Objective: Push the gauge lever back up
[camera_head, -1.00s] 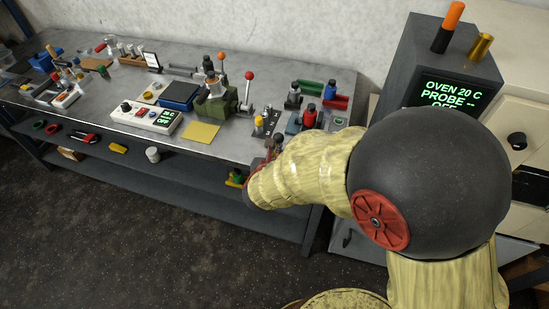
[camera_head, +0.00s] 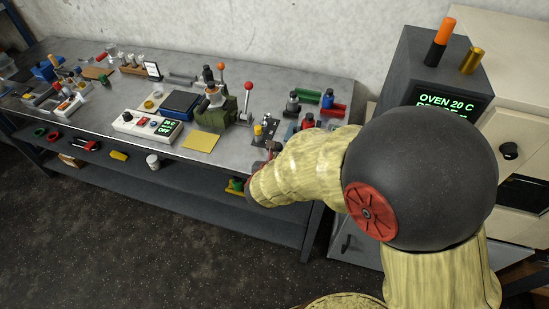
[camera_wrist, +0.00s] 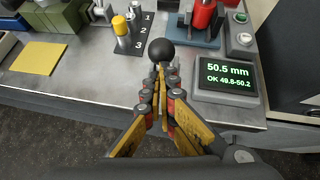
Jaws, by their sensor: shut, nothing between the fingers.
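A round black knob (camera_wrist: 161,50), apparently the end of the gauge lever, stands just beyond my fingertips in the wrist view. The lever's shaft is hidden behind the fingers. My gripper (camera_wrist: 160,80) is shut and empty, its tips close under the knob. I cannot tell whether they touch it. The gauge display (camera_wrist: 228,76) at the right reads 50.5 mm, OK 49.8-50.2. A red cylinder (camera_wrist: 203,14) sits on the blue-grey base (camera_wrist: 196,38) behind. In the head view the red cylinder (camera_head: 308,121) shows beyond my arm, which mostly hides the gripper.
A plate marked 1, 2, 3 (camera_wrist: 130,39) with a yellow-topped peg (camera_wrist: 120,25) is left of the knob. A yellow sheet (camera_wrist: 39,58) lies farther left. The bench (camera_wrist: 85,80) is bare between. The oven (camera_head: 408,62) stands right of the bench.

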